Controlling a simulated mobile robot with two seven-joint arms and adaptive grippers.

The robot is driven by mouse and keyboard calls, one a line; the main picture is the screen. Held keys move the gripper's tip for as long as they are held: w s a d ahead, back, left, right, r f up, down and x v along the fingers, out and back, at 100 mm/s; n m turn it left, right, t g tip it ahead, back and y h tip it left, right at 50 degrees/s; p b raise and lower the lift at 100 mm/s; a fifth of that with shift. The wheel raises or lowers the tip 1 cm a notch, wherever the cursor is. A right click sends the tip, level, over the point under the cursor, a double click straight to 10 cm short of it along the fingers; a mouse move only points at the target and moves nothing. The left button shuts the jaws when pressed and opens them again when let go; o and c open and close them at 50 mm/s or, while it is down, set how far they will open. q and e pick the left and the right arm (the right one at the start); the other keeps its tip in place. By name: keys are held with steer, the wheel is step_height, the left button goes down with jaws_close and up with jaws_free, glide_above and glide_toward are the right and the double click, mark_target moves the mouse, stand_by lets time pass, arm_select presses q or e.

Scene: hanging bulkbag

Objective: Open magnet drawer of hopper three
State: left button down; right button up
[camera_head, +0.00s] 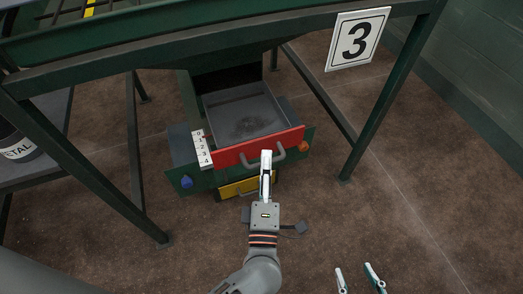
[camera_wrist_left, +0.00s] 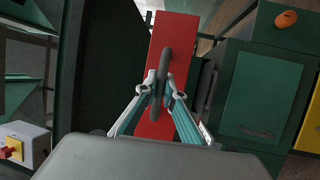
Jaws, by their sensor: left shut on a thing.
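The magnet drawer's red front (camera_head: 232,153) stands out from the green hopper frame under the "3" sign (camera_head: 357,40). Its grey tray (camera_head: 243,108) is open at the top, with a dark patch on its floor. My left gripper (camera_head: 266,156) is at the grey handle (camera_head: 280,152) on the red front. In the left wrist view, its fingers (camera_wrist_left: 163,92) are shut on the handle (camera_wrist_left: 162,65), with the red front (camera_wrist_left: 181,40) behind. My right gripper (camera_head: 356,272) is at the bottom edge, empty, fingers apart.
A yellow drawer front (camera_head: 240,187) sits below the red one. A blue knob (camera_head: 186,181) and an orange knob (camera_head: 303,146) flank the drawers. A white numbered scale (camera_head: 202,149) stands left of the red front. Green legs (camera_head: 319,96) frame the hopper; brown floor (camera_head: 400,190) is clear at right.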

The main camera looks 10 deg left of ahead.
stand_by(0.3)
arm_select(q)
steer(key=c, duration=2.1)
jaws_free()
steer(key=shift+c, duration=0.2)
steer(key=shift+s+d, duration=0.1)
steer(key=shift+s, duration=0.05)
